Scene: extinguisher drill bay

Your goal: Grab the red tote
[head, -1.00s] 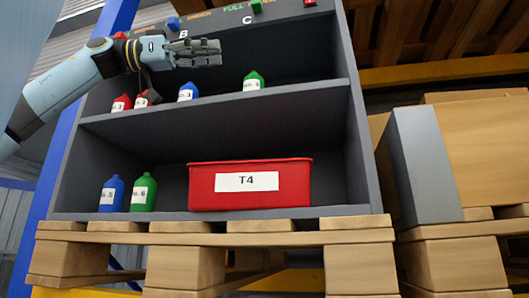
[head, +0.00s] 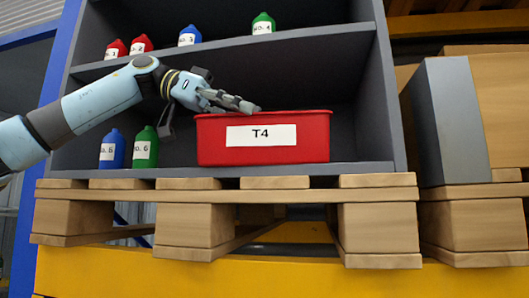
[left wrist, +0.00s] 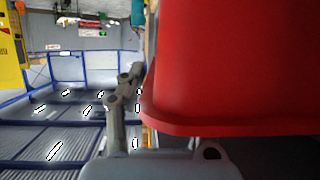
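The red tote (head: 313,137) with a white T4 label stands upright on the lower shelf. My left gripper (head: 250,105) reaches in from the left, with its fingers at the tote's top rim, left of the middle. In the left wrist view the tote (left wrist: 235,60) fills the right side. One finger of my left gripper (left wrist: 135,85) shows beside the tote's edge; the other finger is hidden behind the tote. The fingers look spread apart; I cannot tell whether they touch the rim. My right gripper is in neither view.
A blue bottle (head: 112,150) and a green bottle (head: 146,148) stand left of the tote. Several bottles stand on the upper shelf (head: 310,42) above. The shelf unit rests on a wooden pallet (head: 205,223). Free shelf space lies right of the tote.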

